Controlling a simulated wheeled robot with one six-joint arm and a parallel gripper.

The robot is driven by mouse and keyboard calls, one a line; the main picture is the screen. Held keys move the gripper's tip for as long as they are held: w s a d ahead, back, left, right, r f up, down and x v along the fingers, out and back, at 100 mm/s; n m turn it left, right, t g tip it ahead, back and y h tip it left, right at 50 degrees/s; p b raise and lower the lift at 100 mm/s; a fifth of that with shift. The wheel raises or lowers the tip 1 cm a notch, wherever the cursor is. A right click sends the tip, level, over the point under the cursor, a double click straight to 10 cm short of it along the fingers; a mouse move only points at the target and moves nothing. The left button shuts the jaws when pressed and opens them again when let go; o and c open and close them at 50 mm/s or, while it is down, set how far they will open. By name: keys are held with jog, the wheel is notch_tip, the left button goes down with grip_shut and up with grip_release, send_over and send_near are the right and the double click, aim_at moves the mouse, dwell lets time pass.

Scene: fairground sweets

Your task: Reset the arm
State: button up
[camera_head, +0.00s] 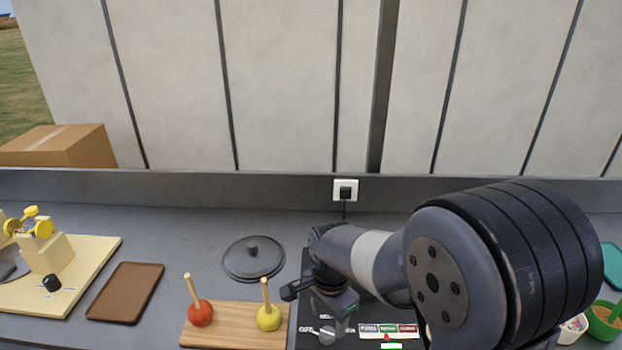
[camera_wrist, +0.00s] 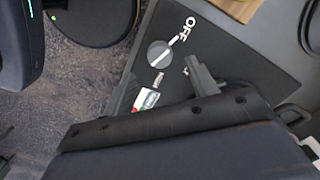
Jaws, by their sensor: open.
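My arm reaches over the right half of the counter in the head view. My gripper (camera_head: 316,305) is low above the front of a black appliance (camera_head: 306,268). My arm hides much of the appliance.
Left of the appliance, a wooden board (camera_head: 236,322) holds a red apple (camera_head: 200,314) and a yellow apple (camera_head: 268,318) on sticks. A dark lid (camera_head: 253,260) lies behind it. A brown tray (camera_head: 125,292) is farther left. A green bowl (camera_head: 604,322) stands far right.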

jog(key=shift+r, duration=1.5)
jog(key=shift+d+f, duration=0.1)
